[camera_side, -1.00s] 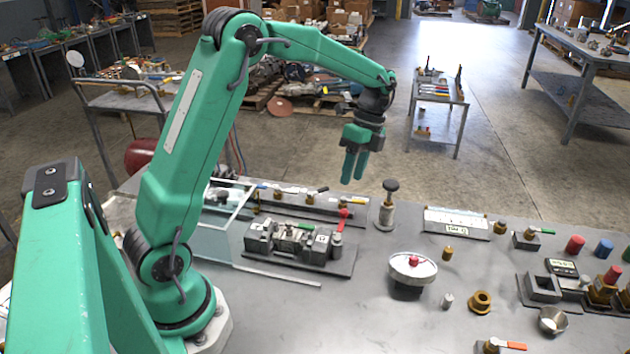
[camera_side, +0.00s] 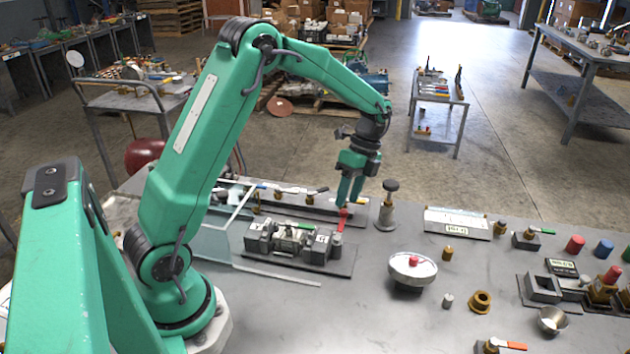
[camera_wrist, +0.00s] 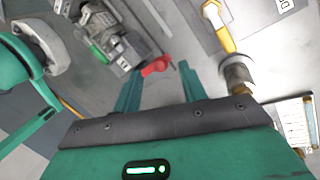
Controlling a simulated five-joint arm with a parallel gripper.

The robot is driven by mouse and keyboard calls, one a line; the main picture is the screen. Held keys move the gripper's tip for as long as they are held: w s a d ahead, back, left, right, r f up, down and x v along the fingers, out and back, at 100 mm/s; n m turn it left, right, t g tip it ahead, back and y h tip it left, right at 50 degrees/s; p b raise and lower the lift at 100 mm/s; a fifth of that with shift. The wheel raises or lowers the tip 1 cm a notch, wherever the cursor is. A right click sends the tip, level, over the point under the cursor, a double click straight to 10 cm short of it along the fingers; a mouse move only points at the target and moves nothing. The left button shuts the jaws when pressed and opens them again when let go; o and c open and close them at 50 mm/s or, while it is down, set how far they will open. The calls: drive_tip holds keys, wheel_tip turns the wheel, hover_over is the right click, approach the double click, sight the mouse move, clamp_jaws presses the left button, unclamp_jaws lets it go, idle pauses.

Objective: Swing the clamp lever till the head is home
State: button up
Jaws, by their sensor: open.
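The clamp fixture (camera_side: 290,241) is a grey block assembly on a dark base plate in the side view. A red lever (camera_side: 342,219) stands up at its right end, beside a grey post (camera_side: 336,240). My gripper (camera_side: 348,204) points down just above the lever, its fingers apart. In the wrist view the red lever (camera_wrist: 155,66) shows at the gap between the fingertips (camera_wrist: 159,70), nearer the left one. I cannot tell whether a finger touches it. The grey fixture also shows in the wrist view (camera_wrist: 112,42). Which part is the clamp head, and whether it is seated, is unclear.
A black-knobbed post (camera_side: 389,205) stands close to the right of my gripper. A rail with several valves (camera_side: 290,199) lies behind the fixture. Bare bench lies in front of the fixture.

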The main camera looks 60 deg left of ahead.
sight(341, 225)
drive_tip(key=shift+x, duration=1.5)
clamp_jaws()
